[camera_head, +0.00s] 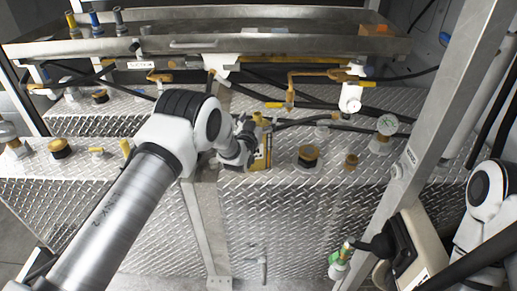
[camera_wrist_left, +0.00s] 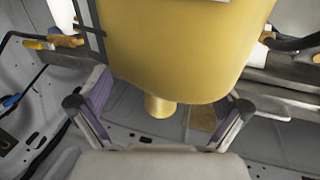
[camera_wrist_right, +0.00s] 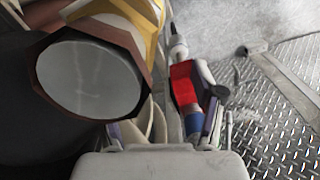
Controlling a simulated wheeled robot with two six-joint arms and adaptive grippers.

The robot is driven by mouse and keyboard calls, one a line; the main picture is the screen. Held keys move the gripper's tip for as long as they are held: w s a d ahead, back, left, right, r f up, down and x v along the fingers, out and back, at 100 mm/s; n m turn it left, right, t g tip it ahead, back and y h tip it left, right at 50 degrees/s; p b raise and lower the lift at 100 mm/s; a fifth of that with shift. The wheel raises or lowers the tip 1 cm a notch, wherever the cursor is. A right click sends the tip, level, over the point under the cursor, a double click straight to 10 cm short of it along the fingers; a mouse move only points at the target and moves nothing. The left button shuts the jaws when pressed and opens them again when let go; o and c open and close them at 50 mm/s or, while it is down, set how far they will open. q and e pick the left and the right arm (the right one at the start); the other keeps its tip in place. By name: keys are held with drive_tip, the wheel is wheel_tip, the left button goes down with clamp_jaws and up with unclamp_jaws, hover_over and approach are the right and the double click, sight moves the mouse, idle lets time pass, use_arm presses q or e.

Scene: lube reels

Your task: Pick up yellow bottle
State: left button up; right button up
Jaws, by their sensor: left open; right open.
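The yellow bottle (camera_head: 264,150) stands on the metal diamond-plate top in the head view, partly hidden behind my left gripper (camera_head: 246,138). My left gripper (camera_wrist_left: 158,108) is open there, one finger on each side; whether a finger touches the bottle I cannot tell. My right gripper (camera_wrist_right: 168,115) is open in the right wrist view, low at the right side, away from the yellow bottle.
A metal tray (camera_head: 210,45) and hoses lie behind. A steel post (camera_head: 430,120) rises at right. A red object (camera_wrist_right: 184,85) and a dark-rimmed round thing (camera_wrist_right: 88,78) are near my right gripper.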

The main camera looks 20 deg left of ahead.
use_arm(q)
drive_tip(key=shift+s+a, duration=0.1)
drive_tip(key=shift+a, duration=0.05)
drive_tip(key=c, duration=0.6)
drive_tip(key=shift+s+r, duration=0.1)
drive_tip(key=c, duration=1.1)
drive_tip(key=shift+s+d, duration=0.15)
drive_tip(key=shift+d, duration=0.05)
clamp_jaws()
